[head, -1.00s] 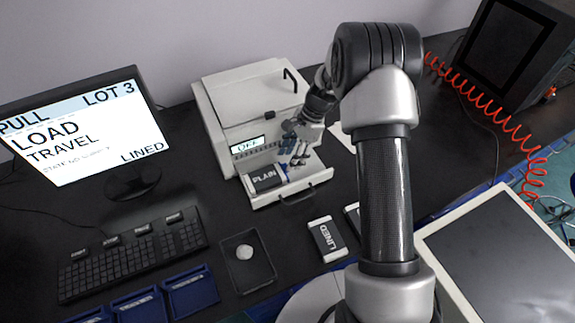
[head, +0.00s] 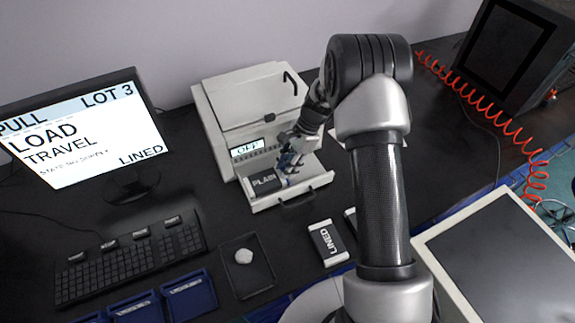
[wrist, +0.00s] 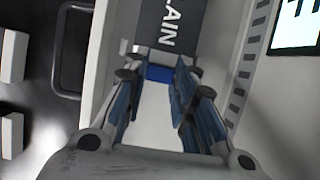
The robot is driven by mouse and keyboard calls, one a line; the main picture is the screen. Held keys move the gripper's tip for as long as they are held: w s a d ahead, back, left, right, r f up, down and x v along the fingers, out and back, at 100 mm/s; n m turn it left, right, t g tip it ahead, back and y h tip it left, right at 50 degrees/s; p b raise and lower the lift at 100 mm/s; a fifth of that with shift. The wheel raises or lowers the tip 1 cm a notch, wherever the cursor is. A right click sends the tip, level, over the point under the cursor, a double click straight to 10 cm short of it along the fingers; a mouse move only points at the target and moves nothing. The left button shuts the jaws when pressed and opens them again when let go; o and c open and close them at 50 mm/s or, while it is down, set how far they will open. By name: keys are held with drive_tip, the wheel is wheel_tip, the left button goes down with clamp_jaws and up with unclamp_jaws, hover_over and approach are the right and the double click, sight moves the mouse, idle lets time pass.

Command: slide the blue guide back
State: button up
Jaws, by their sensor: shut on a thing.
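The blue guide (wrist: 159,73) shows in the wrist view as a small blue block between my fingertips, beside the PLAIN block. My gripper (wrist: 160,68) is shut on it, with a finger on each side; it also shows in the head view (head: 287,166) over the open drawer. In the head view my fingers hide the guide.
A LINED block (head: 328,243) lies on the table in front of the drawer, with another partly hidden by my arm. A black tray (head: 262,281) holds a pale lump. A keyboard (head: 130,262) and monitor (head: 90,130) stand left.

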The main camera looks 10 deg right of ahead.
clamp_jaws()
drive_tip(key=d, duration=0.4)
drive_tip(key=w+d+p, duration=0.1)
drive_tip(key=d, duration=0.3)
drive_tip(key=w+d, duration=0.1)
drive_tip(key=d, duration=0.3)
drive_tip(key=shift+w, duration=0.2)
drive_tip(key=shift+o, duration=2.4)
unclamp_jaws()
drive_tip(key=shift+d, duration=0.15)
drive_tip(key=shift+o, duration=0.8)
drive_tip(key=s+v, duration=0.1)
drive_tip(key=v, duration=1.1)
drive_tip(key=shift+w, duration=0.4)
